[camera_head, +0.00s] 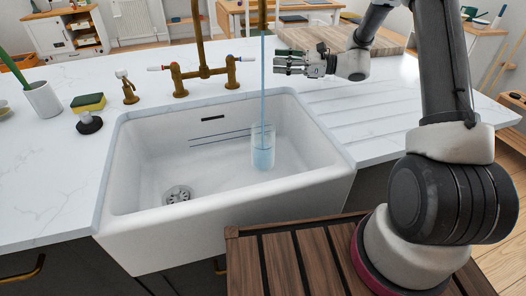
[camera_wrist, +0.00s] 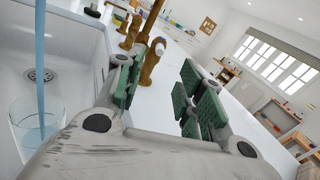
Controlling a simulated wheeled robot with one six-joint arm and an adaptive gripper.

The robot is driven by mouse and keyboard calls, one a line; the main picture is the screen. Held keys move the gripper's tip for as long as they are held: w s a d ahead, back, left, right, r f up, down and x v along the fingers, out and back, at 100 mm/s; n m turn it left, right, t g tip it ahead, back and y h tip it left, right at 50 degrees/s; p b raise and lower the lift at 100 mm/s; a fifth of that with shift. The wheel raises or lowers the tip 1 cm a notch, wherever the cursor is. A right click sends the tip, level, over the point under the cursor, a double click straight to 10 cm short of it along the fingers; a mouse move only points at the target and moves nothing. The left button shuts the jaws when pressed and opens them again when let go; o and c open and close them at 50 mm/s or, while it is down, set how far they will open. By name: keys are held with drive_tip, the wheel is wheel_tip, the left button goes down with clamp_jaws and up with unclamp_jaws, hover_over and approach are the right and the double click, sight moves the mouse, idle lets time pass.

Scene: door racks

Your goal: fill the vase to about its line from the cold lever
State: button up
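The clear vase (camera_head: 262,157) stands upright in the white sink, with blue water in roughly its lower half; I cannot make out its line. A water stream (camera_head: 263,85) falls from the brass spout into it. The vase also shows in the wrist view (camera_wrist: 36,122), at left. The cold lever (camera_head: 240,58), on the right-hand brass valve, is turned toward the right; its white end shows in the wrist view (camera_wrist: 158,46). My gripper (camera_head: 279,62) is open and empty, just right of the lever and apart from it. Its green-padded fingers (camera_wrist: 157,92) have a clear gap between them.
The other lever (camera_head: 158,68), with a red mark, points left. The sink (camera_head: 140,160) has a drain (camera_head: 178,194) at left. A sponge (camera_head: 88,102), a stopper and a white pot (camera_head: 43,99) stand left. A wooden board (camera_head: 375,45) lies behind my wrist.

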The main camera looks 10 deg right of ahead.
sight(240, 59)
drive_tip(key=c, duration=0.6)
drive_tip(key=shift+r, duration=0.3)
clamp_jaws()
drive_tip(key=s+a+r+m+t+h, duration=0.15)
drive_tip(key=s+m, duration=0.35)
drive_tip(key=m, duration=0.8)
drive_tip(key=s+a+m+t+h, duration=0.1)
drive_tip(key=s+a+m+t, duration=0.15)
drive_tip(key=s+m, duration=0.65)
drive_tip(key=w+a+m, duration=0.2)
drive_tip(key=w+a, duration=0.1)
drive_tip(key=w, duration=0.3)
drive_tip(key=w+a+f+m, duration=0.1)
drive_tip(key=w+a, duration=0.2)
drive_tip(key=w, duration=0.3)
drive_tip(key=shift+w+a+m, duration=0.15)
drive_tip(key=shift+a+m, duration=0.2)
drive_tip(key=shift+m, duration=0.05)
